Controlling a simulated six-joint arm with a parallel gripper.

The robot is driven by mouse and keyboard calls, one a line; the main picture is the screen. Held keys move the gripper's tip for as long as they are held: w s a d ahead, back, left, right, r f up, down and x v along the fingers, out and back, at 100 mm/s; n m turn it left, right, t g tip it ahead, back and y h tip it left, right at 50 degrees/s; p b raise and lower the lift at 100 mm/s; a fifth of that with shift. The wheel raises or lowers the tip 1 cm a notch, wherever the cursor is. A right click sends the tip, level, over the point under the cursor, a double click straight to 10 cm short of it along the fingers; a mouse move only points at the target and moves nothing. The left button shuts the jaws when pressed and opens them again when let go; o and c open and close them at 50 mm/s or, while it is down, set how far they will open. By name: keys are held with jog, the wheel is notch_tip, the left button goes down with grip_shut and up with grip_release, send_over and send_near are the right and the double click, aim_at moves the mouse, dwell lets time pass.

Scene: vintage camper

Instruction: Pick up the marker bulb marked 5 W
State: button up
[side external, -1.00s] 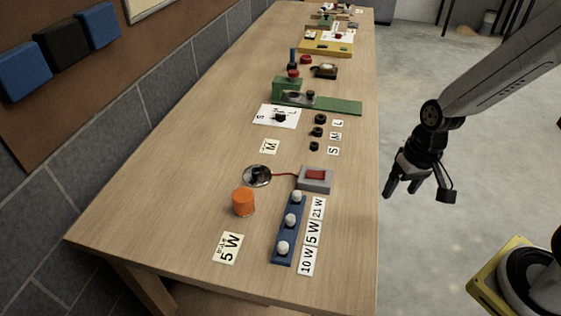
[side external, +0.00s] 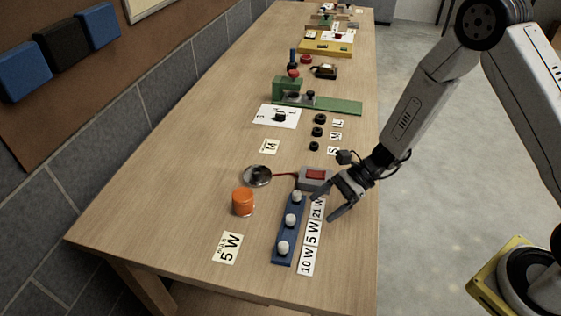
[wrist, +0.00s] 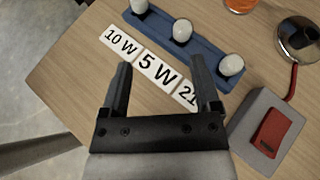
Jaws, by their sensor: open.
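A blue rack (side external: 282,249) on the table holds three white bulbs in a row. The middle bulb (side external: 291,219) stands beside the 5 W label (side external: 312,233); it also shows in the wrist view (wrist: 182,31). The bulb by 10 W (side external: 283,247) is at the near end, and the bulb by 21 W (side external: 297,196) at the far end. My gripper (side external: 336,207) is open and empty, to the right of the rack near the 21 W label. In the wrist view its fingers (wrist: 163,82) frame the label strip, with the bulbs beyond the fingertips.
A grey box with a red switch (side external: 315,175) stands close behind my gripper, wired to a round metal socket (side external: 257,175). An orange cylinder (side external: 243,201) is left of the rack. A separate 5 W card (side external: 228,248) lies at the front left.

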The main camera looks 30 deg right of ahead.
aim_at(291, 216)
jog(key=shift+w+a+f+m+t+y, duration=0.1)
jog(key=shift+w+f+m+t+y, duration=0.2)
jog(key=shift+w+m+t, duration=0.25)
jog(key=shift+w+f+m+t+y, duration=0.25)
jog(key=shift+w+m+t+y, duration=0.1)
jog(key=shift+w+m, duration=0.3)
jog(key=shift+a, duration=0.1)
jog(key=shift+x, duration=1.25)
jog(key=shift+f, duration=0.1)
jog(key=shift+x, duration=2.55)
jog(key=shift+s+f, duration=0.1)
jog(key=shift+s, duration=0.05)
grip_shut()
